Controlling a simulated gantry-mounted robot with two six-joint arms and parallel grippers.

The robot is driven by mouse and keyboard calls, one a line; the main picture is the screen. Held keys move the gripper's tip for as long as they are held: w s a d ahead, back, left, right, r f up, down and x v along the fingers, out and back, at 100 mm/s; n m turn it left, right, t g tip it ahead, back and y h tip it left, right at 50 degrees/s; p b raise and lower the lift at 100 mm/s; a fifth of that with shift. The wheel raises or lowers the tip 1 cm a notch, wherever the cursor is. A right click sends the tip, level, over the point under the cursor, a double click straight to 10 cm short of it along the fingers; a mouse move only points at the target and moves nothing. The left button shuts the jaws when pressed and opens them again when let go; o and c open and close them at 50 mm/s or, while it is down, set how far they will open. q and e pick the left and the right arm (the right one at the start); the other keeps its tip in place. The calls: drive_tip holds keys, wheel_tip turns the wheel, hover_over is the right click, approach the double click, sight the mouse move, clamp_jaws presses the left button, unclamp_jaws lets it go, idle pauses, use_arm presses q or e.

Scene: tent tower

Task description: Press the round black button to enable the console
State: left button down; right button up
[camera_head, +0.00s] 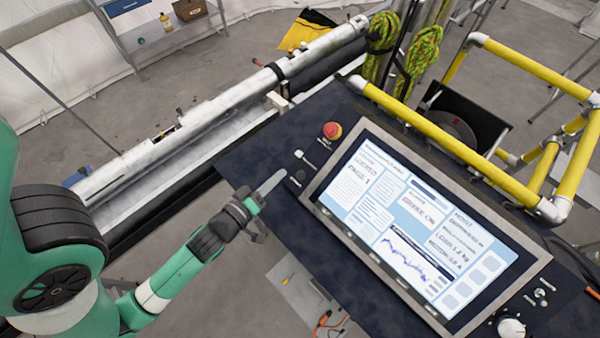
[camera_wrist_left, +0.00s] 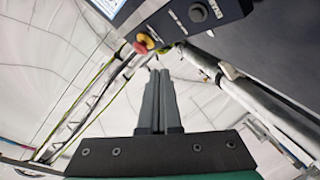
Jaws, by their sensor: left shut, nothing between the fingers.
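The console (camera_head: 250,150) is a dark panel with a lit screen (camera_head: 415,230). The round black button (camera_head: 299,177) sits on its left part, below a small white switch (camera_head: 298,154) and a red emergency knob (camera_head: 332,130). My left gripper (camera_head: 273,182) is shut and empty, its fingertips just left of the black button; I cannot tell whether they touch the panel. In the left wrist view the black button (camera_wrist_left: 198,12) shows near the top, above and right of the closed fingertips (camera_wrist_left: 159,72), apparently apart from them. My right gripper is not in view.
A yellow railing (camera_head: 450,140) runs along the console's far side. A long white tube (camera_head: 210,120) lies behind the console's left end. A white knob (camera_head: 511,327) and small switches are at the lower right. Green ropes (camera_head: 420,50) hang at the back.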

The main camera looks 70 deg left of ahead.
sight(300, 175)
use_arm(q)
drive_tip(key=shift+w+a+f+b, duration=0.3)
drive_tip(key=shift+w+f+b, duration=0.5)
drive_tip(key=shift+f+b, duration=0.35)
drive_tip(key=shift+w+a+f+b, duration=0.3)
drive_tip(key=shift+w+f+b, duration=0.6)
drive_tip(key=shift+f, duration=0.35)
drive_tip(key=shift+w+a+f+b, duration=0.3)
drive_tip(key=shift+w+f+b, duration=0.45)
drive_tip(key=shift+f+b, duration=0.4)
drive_tip(key=shift+f, duration=0.1)
drive_tip(key=shift+w+a+f+b, duration=0.1)
drive_tip(key=shift+w+f+b, duration=0.1)
drive_tip(key=shift+f+b, duration=0.1)
drive_tip(key=shift+w+f+b, duration=0.2)
drive_tip(key=shift+f+b, duration=0.1)
drive_tip(key=shift+b, duration=0.05)
drive_tip(key=shift+s+r+p, duration=0.45)
drive_tip(key=shift+r+p, duration=0.05)
drive_tip(key=shift+r, duration=0.15)
